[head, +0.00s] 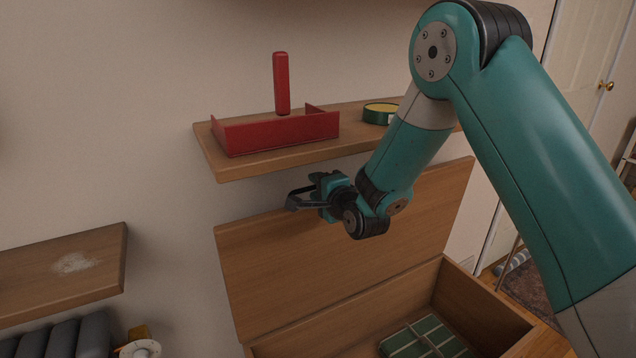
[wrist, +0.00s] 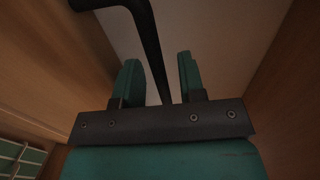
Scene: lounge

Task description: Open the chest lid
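The wooden chest (head: 484,298) stands low at the front right. Its lid (head: 290,262) stands raised, steeply tilted back near the wall, so the inside shows. A dark bar handle (head: 298,197) is at the lid's upper edge; it also shows in the wrist view (wrist: 148,40). My gripper (head: 322,190) is at this handle, above the lid's top edge. In the wrist view the two teal fingers (wrist: 158,68) are apart with the bar passing between them. A gap shows between the bar and the right finger.
A wall shelf (head: 255,160) just above my gripper holds a red tray (head: 280,133), a red upright object (head: 281,84) and a green-yellow tin (head: 380,112). Green divided items (head: 425,338) lie in the chest. Another shelf (head: 60,270) is at left.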

